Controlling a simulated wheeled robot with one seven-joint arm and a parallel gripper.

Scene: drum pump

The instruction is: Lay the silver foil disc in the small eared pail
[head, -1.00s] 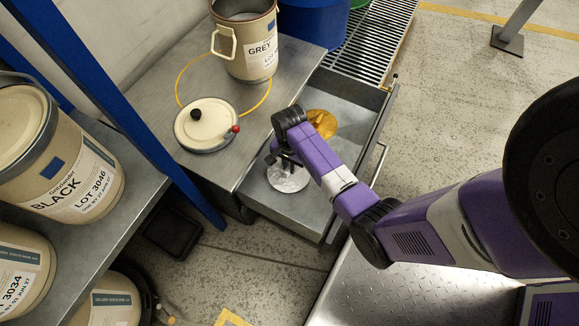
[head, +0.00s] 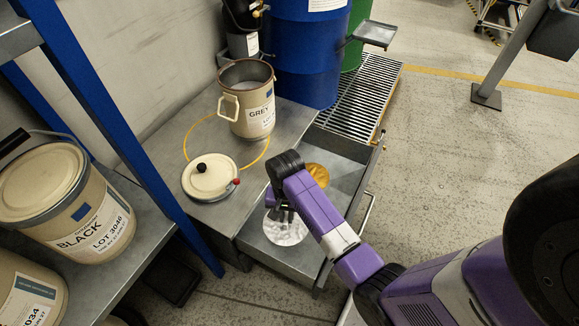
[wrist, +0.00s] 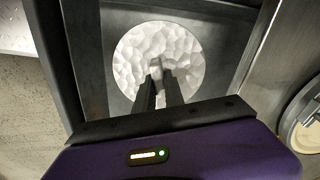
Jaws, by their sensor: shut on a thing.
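The silver foil disc (head: 286,233) lies in the open drawer in the head view, its near part showing past my gripper. My gripper (wrist: 160,76) is shut on a small raised part at the disc's middle; in the head view my gripper (head: 283,212) is partly hidden by my own wrist. A beige pail marked GREY (head: 247,103), with a pale ear or handle on its side, stands open on the bench behind the drawer.
A gold disc (head: 317,173) lies farther back in the drawer (head: 345,178). A blue drum (head: 305,60) stands behind. A shelf with a BLACK pail (head: 75,200) and a blue post are at left.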

